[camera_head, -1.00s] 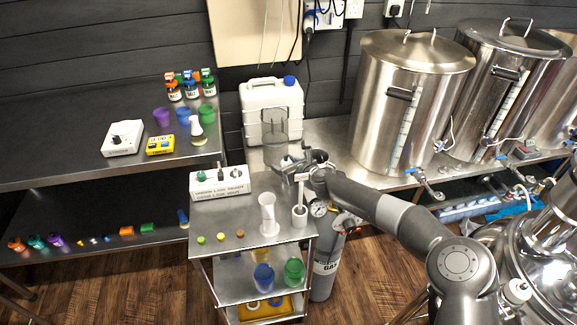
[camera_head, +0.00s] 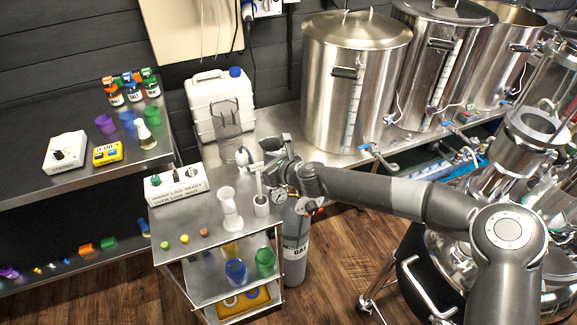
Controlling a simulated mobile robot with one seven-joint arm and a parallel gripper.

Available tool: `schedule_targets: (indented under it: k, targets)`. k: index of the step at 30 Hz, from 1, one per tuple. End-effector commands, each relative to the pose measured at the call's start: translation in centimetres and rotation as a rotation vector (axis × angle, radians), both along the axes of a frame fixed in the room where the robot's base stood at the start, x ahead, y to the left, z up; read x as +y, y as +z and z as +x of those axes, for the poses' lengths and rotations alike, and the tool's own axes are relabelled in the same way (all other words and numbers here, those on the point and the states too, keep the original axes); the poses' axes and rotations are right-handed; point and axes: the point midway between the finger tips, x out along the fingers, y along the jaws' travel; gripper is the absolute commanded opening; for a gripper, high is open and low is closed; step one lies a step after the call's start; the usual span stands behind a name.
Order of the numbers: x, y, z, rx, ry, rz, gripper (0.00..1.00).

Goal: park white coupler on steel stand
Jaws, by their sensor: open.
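My gripper (camera_head: 272,164) is over the back right of the small steel cart, its jaws hard to make out at this size. A small white rounded piece (camera_head: 242,157), which may be the white coupler, shows just left of the gripper; I cannot tell whether they touch. A grey upright frame with a see-through body (camera_head: 228,128) stands behind, in front of the white jug; I cannot tell whether it is the steel stand. A pale post in a short cup (camera_head: 261,205) stands upright below the gripper.
The cart top (camera_head: 190,252) holds a white labelled box (camera_head: 175,187), a tall white cylinder (camera_head: 230,210) and small coloured pieces. A grey gas cylinder (camera_head: 296,245) stands beside the cart. Large steel kettles (camera_head: 350,85) stand at the back right.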

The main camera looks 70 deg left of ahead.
Motion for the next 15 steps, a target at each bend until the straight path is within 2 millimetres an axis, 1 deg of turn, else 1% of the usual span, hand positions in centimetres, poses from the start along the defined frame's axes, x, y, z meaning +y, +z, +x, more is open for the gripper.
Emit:
schedule_targets:
  k: [7,10,13,15]
  targets:
    - [-0.1,0.1,0.1,-0.002,0.000,0.000,0.58]
    - [-0.4,0.3,0.5,-0.030,0.010,0.004,0.58]
    - [-1.4,0.9,1.6,-0.111,0.041,0.013,0.58]
    - [-2.7,1.5,3.0,-0.207,0.076,0.018,0.58]
